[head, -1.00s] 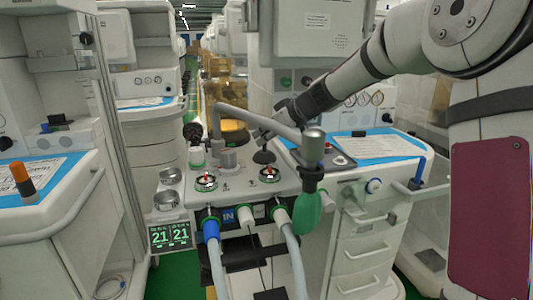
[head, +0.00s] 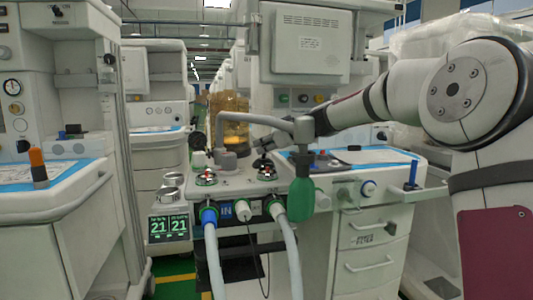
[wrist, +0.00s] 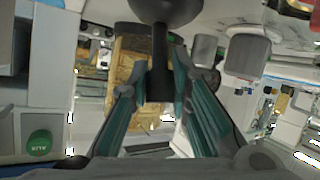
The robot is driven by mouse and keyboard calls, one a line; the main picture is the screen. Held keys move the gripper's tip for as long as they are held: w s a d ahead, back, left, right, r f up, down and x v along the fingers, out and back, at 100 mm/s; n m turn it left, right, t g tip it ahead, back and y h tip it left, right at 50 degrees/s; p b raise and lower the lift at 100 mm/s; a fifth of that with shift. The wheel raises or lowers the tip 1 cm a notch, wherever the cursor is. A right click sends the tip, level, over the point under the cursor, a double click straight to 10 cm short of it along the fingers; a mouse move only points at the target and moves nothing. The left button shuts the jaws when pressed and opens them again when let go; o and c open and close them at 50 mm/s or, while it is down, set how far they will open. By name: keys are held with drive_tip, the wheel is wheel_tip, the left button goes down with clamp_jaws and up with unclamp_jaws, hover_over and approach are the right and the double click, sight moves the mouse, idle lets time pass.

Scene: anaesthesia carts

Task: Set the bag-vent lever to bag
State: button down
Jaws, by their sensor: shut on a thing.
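In the wrist view a black lever (wrist: 160,62) with a rounded knob at its top and a straight stem stands between my fingers. My gripper (wrist: 160,75) is shut on the stem, with a teal-lined finger on either side, below the knob. In the head view my gripper (head: 264,147) is small and partly hidden behind the grey bag arm, over the cart's top beside a dark knob (head: 265,160). The lever's exact setting and any bag or vent marking cannot be read.
The grey bag arm (head: 250,118) crosses in front of my gripper, with a green breathing bag (head: 301,199) hanging from it. Two valve domes (head: 206,177) and hoses (head: 288,250) are at the front. A monitor (head: 169,227) is at left. Blue-edged worktop (head: 402,157) lies right.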

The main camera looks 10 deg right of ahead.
idle(0.6)
drive_tip(key=c, duration=1.4)
unclamp_jaws()
drive_tip(key=shift+c, duration=0.2)
drive_tip(key=v, duration=1.2)
drive_tip(key=shift+f, duration=0.2)
drive_tip(key=shift+s, duration=0.1)
